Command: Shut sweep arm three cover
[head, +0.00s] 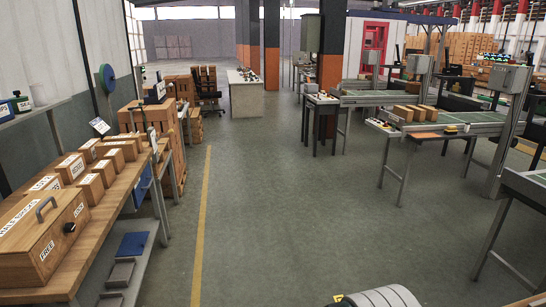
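I cannot pick out anything clearly marked as sweep arm three or its cover. A wooden box (42,235) with a dark handle on top and a dark knob on its side sits at the near end of the left bench (105,222). Its lid looks closed. It bears white labels; one reads FREE and another seems to read LOCK. My gripper is not in view. Only a light, rounded piece with a yellow mark shows at the bottom edge, probably part of my own body.
Several labelled cartons (91,189) line the left bench. Grey-legged conveyor tables (440,131) stand on the right, some with cartons. A white table (245,92) stands farther back near orange-and-black pillars. The grey floor (270,200) between is clear, with a yellow line (203,210).

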